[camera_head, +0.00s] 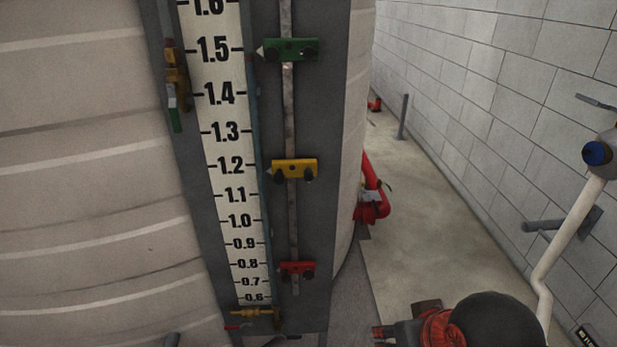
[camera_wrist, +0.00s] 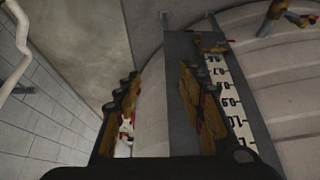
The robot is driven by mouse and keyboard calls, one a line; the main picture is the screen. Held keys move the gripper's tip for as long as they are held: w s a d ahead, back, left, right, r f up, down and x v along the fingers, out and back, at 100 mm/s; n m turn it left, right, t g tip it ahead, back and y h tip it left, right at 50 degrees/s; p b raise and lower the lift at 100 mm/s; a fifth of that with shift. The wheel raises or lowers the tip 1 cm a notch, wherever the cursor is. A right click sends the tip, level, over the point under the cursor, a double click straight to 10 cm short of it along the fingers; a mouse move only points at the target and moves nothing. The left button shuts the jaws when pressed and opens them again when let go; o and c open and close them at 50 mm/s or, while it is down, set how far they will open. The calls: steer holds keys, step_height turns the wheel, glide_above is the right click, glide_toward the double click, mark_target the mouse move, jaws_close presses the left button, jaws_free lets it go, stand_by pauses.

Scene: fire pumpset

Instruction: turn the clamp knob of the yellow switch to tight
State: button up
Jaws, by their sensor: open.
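The yellow switch (camera_head: 294,168) is a small block with a pointed left end, at about the 1.2 mark in the head view. It sits on a thin vertical rail (camera_head: 292,218), with dark knobs (camera_head: 308,177) at its lower edge. How tight they are cannot be told. My gripper (camera_wrist: 160,95) is open in the wrist view, its two brownish fingers wide apart with nothing held between them. It is apart from the yellow switch, which I cannot make out in the wrist view. The right finger covers part of the grey gauge panel there.
A green switch (camera_head: 291,50) sits above on the same rail and a red switch (camera_head: 297,269) below. The numbered scale (camera_head: 222,130) runs left of the rail beside the pale tank (camera_head: 85,180). A red pipe (camera_head: 373,190) stands behind. A block wall (camera_head: 500,110) bounds the right; floor between is mostly clear.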

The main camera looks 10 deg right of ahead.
steer(key=shift+r, duration=0.15)
steer(key=shift+c, duration=0.7)
steer(key=a+r+g+p, duration=0.1)
steer(key=a+r+p, duration=0.1)
steer(key=p, duration=0.3)
steer(key=shift+w+r+n, duration=0.1)
steer(key=shift+r+n, duration=0.05)
steer(key=shift+n, duration=0.25)
steer(key=shift+c, duration=1)
steer(key=w+a+n+g+y+p, duration=0.1)
steer(key=w+a+y+p, duration=0.1)
steer(key=w+a+p, duration=0.9)
steer(key=m+t+h+p, duration=0.2)
steer(key=t+p, duration=0.5)
steer(key=t, duration=0.3)
glide_toward(309, 175)
steer(key=w, duration=0.2)
steer(key=x, duration=0.7)
steer(key=shift+w+f, duration=0.15)
steer(key=shift+f, duration=0.3)
steer(key=shift+c, duration=0.6)
